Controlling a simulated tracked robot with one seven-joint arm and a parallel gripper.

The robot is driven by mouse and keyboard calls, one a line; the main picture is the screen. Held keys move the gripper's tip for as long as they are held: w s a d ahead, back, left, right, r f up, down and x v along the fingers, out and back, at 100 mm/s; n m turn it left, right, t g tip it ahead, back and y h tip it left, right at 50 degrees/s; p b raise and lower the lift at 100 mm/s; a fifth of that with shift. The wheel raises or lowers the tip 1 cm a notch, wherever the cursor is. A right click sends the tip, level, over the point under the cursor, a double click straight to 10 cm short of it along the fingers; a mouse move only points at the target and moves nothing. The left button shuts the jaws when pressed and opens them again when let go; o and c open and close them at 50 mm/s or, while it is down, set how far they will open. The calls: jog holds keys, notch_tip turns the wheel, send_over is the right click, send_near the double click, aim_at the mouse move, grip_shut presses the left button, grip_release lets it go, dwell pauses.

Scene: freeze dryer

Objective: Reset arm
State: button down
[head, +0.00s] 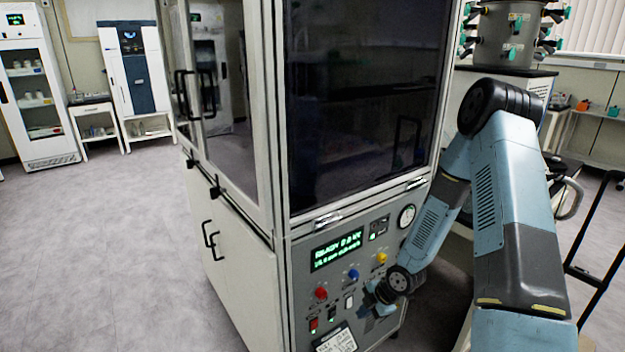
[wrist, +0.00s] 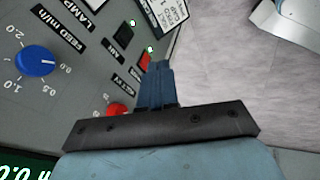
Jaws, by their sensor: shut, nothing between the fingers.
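My gripper (wrist: 160,85) is shut and empty in the wrist view, its two blue fingers pressed together beside the control panel. In the head view my gripper (head: 376,302) is small and partly hidden by my wrist, low in front of the panel. The control panel (head: 340,290) of the large cabinet carries a lit green display (head: 337,250), a red knob (head: 321,293), a blue knob (head: 353,275) and a yellow knob (head: 381,258). In the wrist view the blue knob (wrist: 35,61) is at left. The red knob (wrist: 117,109) and a red switch (wrist: 146,62) lie close to the fingers; I cannot tell whether they touch.
The cabinet (head: 235,275) with dark glass stands directly ahead. A metal drum with several valves (head: 508,40) stands at back right. A black cart handle (head: 600,240) is at far right. The floor (head: 100,240) at left is clear. A white fridge (head: 38,95) stands at far left.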

jog(key=d+r+m+t+h, duration=0.1)
jog(key=d+r+m+h, duration=0.3)
jog(key=r, duration=1.1)
jog(key=d+r+m+t+h, duration=0.15)
jog(key=d+r+m, duration=0.45)
jog(key=r, duration=0.8)
jog(key=s+a+r+m, duration=0.2)
jog(key=s+r+m, duration=1)
jog(key=s+r, duration=0.8)
jog(key=s, duration=0.3)
jog(key=shift+s+a+t, duration=0.15)
jog(key=shift+a+t, duration=0.15)
jog(key=shift+t, duration=0.05)
